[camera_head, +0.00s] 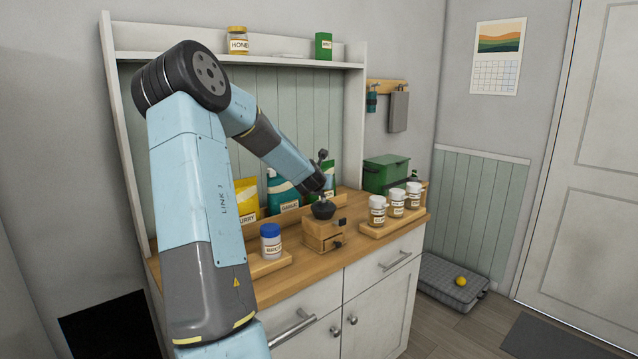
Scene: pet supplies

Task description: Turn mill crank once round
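The mill (318,236) is a small wooden box with a drawer and a dark domed top (323,210). It stands upright on the wooden counter, near its front edge. My arm reaches over from the left, and my gripper (321,190) is at or just above the mill's top. The fingers are too small and dark to make out, so I cannot tell whether they are open, shut or touching the mill. The crank cannot be told apart clearly from the dark parts around the arm's end.
A blue-lidded jar (270,241) stands on a wooden board left of the mill. Several white-lidded jars (377,212) stand on a tray at right. Bags and bottles (283,192) stand behind. A green box (386,174) is at the back right. Bare counter (290,283) lies in front.

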